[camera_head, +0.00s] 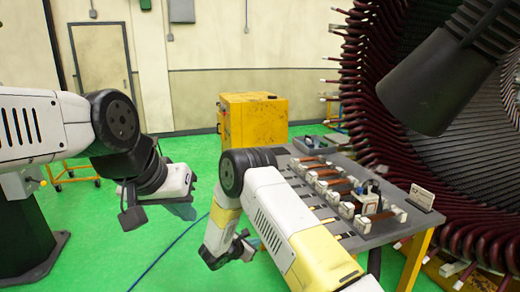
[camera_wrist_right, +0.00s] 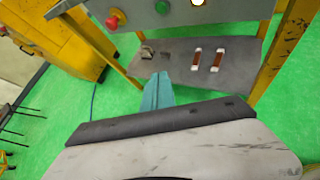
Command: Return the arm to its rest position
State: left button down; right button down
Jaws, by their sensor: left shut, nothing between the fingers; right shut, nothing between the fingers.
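My left arm reaches in from the left of the head view and bends at a black joint. Its gripper (camera_head: 183,209) hangs small and partly hidden below the white wrist, over the green floor, with nothing seen in it. My right arm comes up from the bottom of the head view, bends at a dark elbow and points down to its dark wrist end, left of the workbench (camera_head: 328,220). In the right wrist view the teal fingers of my right gripper (camera_wrist_right: 156,78) are together and empty, in front of a lower shelf (camera_wrist_right: 226,66).
Several white-ended brown parts lie on the workbench. The big stator (camera_head: 365,110) with dark red coils stands at the right. A yellow cabinet (camera_head: 256,120) stands behind. In the right wrist view a red button (camera_wrist_right: 112,22) is on a panel near the top. Green floor (camera_head: 95,240) is open at the left.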

jog(key=s+d+r+m+g, duration=0.25)
jog(key=d+r+m, duration=0.2)
jog(key=r, duration=0.35)
jog(key=s+d+r+m+g, duration=0.2)
jog(key=s+d+r+m, duration=0.2)
jog(key=d+r, duration=0.3)
jog(key=s+d+r+m+g, duration=0.25)
jog(key=d+r+m, duration=0.2)
jog(key=r, duration=0.45)
jog(key=s+r+m+t+y, duration=0.1)
jog(key=s+r+m+y, duration=0.3)
jog(key=s, duration=0.9)
jog(key=s+r+m+t+y, duration=0.2)
jog(key=s+r+m+y, duration=0.3)
jog(key=s+r+m, duration=0.3)
jog(key=s+r, duration=0.3)
jog(key=s, duration=0.1)
jog(key=shift+s+a+m, duration=0.15)
jog(key=shift+s+m, duration=0.2)
jog(key=shift+m, duration=0.05)
